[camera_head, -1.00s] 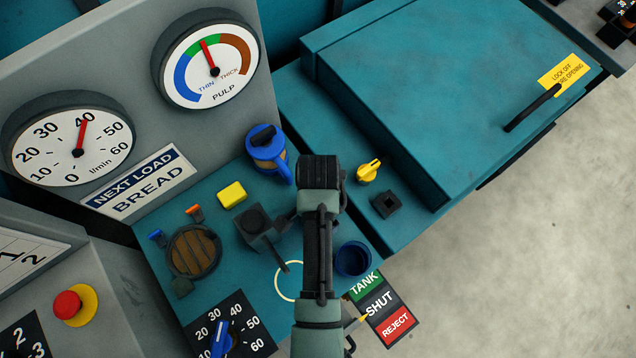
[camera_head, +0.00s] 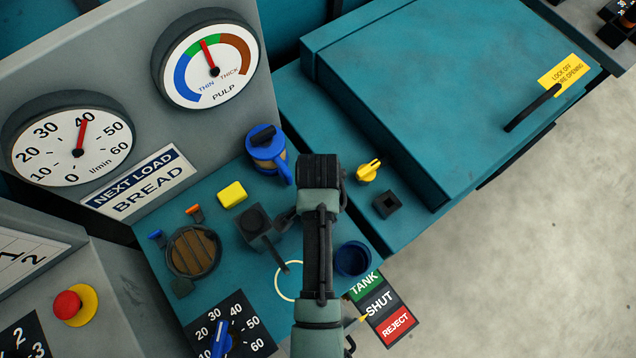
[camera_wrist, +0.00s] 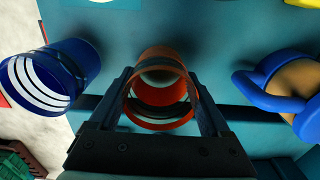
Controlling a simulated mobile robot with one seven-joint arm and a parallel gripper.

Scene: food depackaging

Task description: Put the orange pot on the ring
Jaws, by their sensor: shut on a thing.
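The orange pot (camera_wrist: 152,60) is between the two fingers of my gripper (camera_wrist: 160,98) in the wrist view. The fingers are shut on its sides and its round opening faces the camera. Whether its base touches the surface cannot be told. In the head view the pot and my fingertips are hidden behind my arm. The ring (camera_head: 279,290) is a thin pale circle on the teal panel in the head view. My arm covers or borders its right side.
A blue pot (camera_head: 353,258) stands right of my arm; it also shows in the wrist view (camera_wrist: 72,62). A blue mug (camera_head: 265,150) stands up-left of my arm. A yellow block (camera_head: 232,195) and a dark lever box (camera_head: 258,226) are left of it.

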